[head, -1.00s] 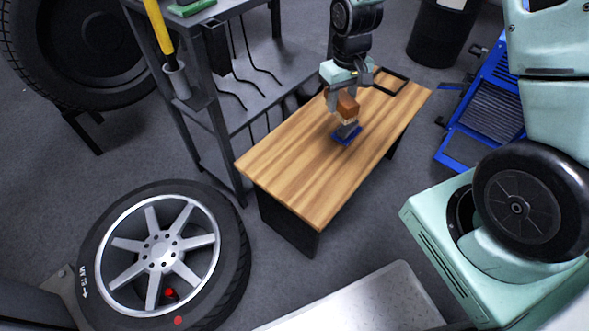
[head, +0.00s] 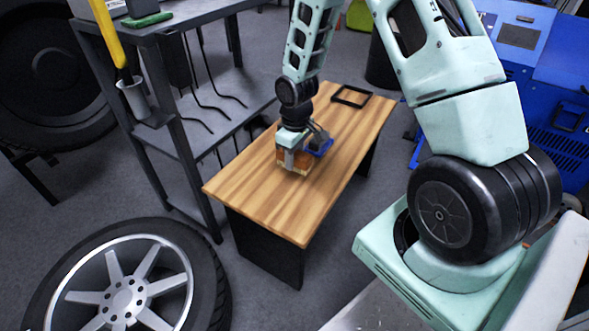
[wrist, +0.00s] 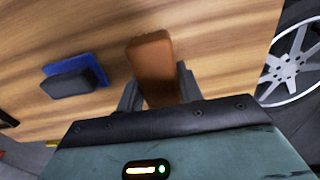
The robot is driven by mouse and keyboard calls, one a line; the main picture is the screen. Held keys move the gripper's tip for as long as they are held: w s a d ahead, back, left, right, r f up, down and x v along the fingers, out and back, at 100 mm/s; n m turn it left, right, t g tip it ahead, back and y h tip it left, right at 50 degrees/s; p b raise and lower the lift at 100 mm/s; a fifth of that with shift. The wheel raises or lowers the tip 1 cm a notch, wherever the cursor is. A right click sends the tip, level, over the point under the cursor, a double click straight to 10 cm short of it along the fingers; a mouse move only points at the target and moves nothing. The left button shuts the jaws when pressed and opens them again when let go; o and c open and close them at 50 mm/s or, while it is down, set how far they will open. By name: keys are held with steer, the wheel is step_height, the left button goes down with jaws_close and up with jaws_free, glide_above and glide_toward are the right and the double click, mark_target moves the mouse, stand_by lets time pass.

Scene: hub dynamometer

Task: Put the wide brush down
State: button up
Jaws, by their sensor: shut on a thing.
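The wide brush has an orange-brown block (head: 299,168) with paler bristles below it. It is in my gripper (head: 291,158), low over the wooden bench top (head: 272,208), left of a blue pad. In the wrist view the brown block (wrist: 151,62) sits between the two dark fingers of my gripper (wrist: 157,92), which are shut on it. Its bristles are hidden there. I cannot tell whether the bristles touch the wood.
A blue pad with a dark grey block (head: 320,144) lies beside the brush. A black rectangular frame (head: 351,96) lies at the bench's far end. The bench's near part is clear. A grey shelf rack (head: 180,150) stands left, and a wheel (head: 125,290) lies in front.

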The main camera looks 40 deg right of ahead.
mark_target(295, 165)
steer(key=shift+f+b, duration=0.55)
steer(key=shift+f, duration=1.1)
steer(key=shift+f, duration=0.1)
steer(key=o, duration=1)
steer(key=shift+o, duration=0.2)
